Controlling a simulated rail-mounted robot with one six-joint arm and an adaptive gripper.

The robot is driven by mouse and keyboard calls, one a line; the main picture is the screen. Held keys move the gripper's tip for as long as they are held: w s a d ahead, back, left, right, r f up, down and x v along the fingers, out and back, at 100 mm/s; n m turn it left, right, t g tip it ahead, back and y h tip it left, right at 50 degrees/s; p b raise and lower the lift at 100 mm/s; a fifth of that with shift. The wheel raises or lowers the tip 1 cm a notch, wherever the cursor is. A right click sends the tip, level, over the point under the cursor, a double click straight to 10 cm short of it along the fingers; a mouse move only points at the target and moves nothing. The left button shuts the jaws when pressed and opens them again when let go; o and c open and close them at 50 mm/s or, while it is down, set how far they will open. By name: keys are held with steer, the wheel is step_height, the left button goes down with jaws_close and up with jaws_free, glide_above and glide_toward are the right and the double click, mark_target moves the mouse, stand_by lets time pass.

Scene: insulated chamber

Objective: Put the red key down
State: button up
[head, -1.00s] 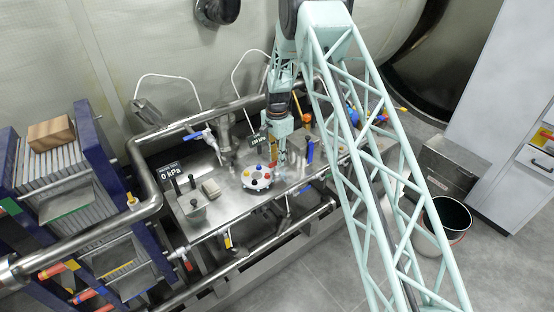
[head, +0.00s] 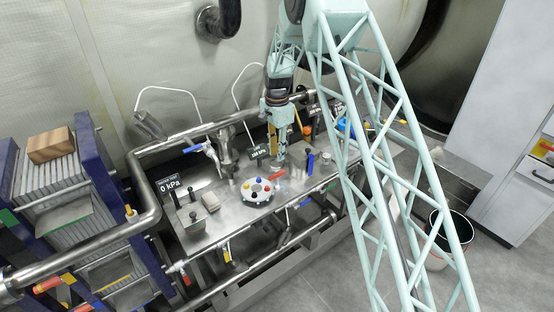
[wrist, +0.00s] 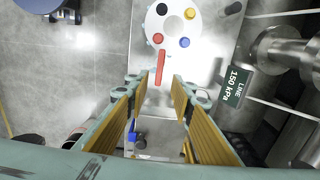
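The red key (head: 277,174) is a thin red bar beside the white round disc (head: 245,193) with coloured knobs, on the steel worktop. In the wrist view the red key (wrist: 159,68) reaches from the edge of the disc (wrist: 172,27) to the gap between my fingertips. My gripper (head: 281,162) is just above and behind the key. In the wrist view my gripper (wrist: 159,84) has its yellow-padded fingers spread, with clear space on both sides of the key. I cannot tell exactly what the key's underside rests on.
A steel block with black posts (head: 192,215) and a small grey block (head: 210,201) stand left of the disc. A blue upright handle (head: 310,163) stands to the right. Pipes and a 150 kPa line label (wrist: 236,86) are close by. A pipe rail (head: 290,231) runs along the front.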

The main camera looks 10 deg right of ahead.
steer(key=shift+r, duration=0.65)
stand_by(0.4)
